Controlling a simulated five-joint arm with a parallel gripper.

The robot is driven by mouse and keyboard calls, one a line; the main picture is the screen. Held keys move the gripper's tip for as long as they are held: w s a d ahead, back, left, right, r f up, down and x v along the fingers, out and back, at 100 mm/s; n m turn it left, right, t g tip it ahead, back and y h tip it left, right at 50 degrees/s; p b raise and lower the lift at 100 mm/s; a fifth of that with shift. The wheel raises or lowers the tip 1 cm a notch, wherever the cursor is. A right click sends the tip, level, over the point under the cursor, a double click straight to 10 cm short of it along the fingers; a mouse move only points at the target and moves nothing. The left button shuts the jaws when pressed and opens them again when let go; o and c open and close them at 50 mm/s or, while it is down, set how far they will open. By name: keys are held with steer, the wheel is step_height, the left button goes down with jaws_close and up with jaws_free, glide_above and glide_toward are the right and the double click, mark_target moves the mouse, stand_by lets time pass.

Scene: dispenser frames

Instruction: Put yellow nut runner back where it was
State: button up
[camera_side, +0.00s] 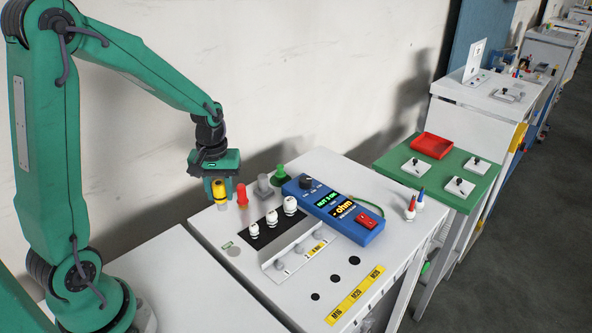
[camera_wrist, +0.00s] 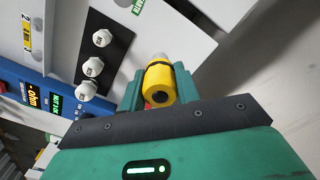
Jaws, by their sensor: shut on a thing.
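The yellow nut runner (camera_side: 219,188) is held upright between the fingers of my gripper (camera_side: 220,194) in the side view. It hangs over the back left part of the grey-white bench, just left of the red nut runner (camera_side: 242,195). The grey nut runner (camera_side: 264,186) and green nut runner (camera_side: 281,174) stand further along the same row. In the wrist view the yellow nut runner (camera_wrist: 160,84) sits between the green fingers, with a pale end pointing away. Whether its lower end touches the bench cannot be told.
White fittings (camera_side: 290,206) stand on a black strip in front of the row. A blue meter box (camera_side: 343,212) is to the right. A metal angle rail (camera_side: 298,250), a yellow size label (camera_side: 355,294) and dark holes lie nearer the front. The bench's left side is mostly clear.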

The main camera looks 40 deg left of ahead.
steer(key=shift+w+a+f, duration=0.1)
steer(key=shift+a+f, duration=0.25)
steer(key=shift+f, duration=0.5)
steer(key=shift+w+a+f, duration=0.1)
steer(key=shift+a+f, duration=0.2)
steer(key=shift+f, duration=0.6)
steer(key=shift+w+a+f, duration=0.1)
steer(key=shift+a+f, duration=0.25)
steer(key=shift+f, duration=0.5)
steer(key=shift+f, duration=0.1)
steer(key=o, duration=1)
steer(key=shift+c, duration=0.2)
step_height(320, 180, up, 12)
steer(key=shift+s+r, duration=0.1)
steer(key=shift+r, duration=0.1)
